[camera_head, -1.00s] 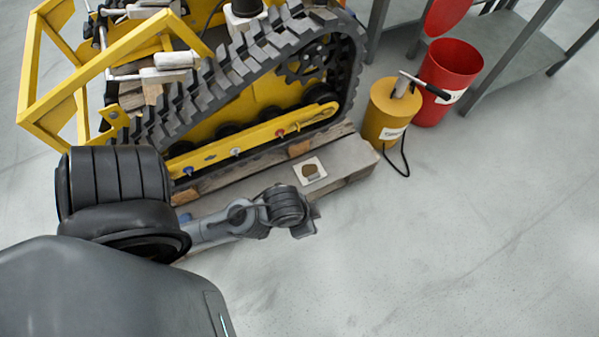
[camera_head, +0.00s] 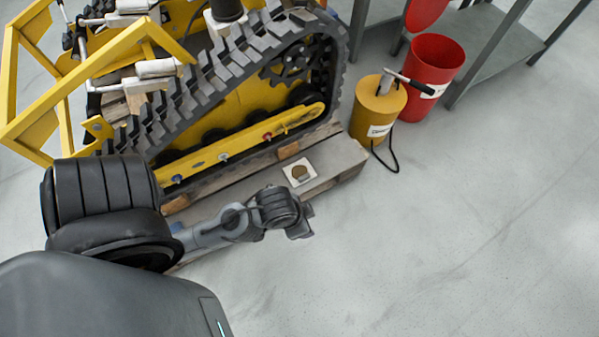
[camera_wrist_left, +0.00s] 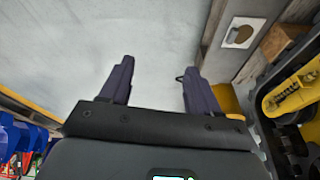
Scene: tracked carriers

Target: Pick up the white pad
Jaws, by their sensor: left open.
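The white pad (camera_head: 312,174) is a small square with a brown round patch or piece on it. It lies flat on the grey wooden pallet beam (camera_head: 335,163), in front of the tracked carrier. My left gripper (camera_head: 301,225) is just in front of the beam, apart from the pad; its fingers are hard to make out there. In the left wrist view the gripper (camera_wrist_left: 158,66) is open with nothing between its fingers, facing bare floor. The pad (camera_wrist_left: 251,23) shows there at the upper right, outside the fingers. My right gripper is not in view.
The yellow carrier with its black track (camera_head: 185,115) stands behind the pad. A yellow canister (camera_head: 372,115) with a black hose and a red bin (camera_head: 434,75) stand to the right, near a grey shelf (camera_head: 490,45). The floor (camera_head: 450,240) at front right is clear.

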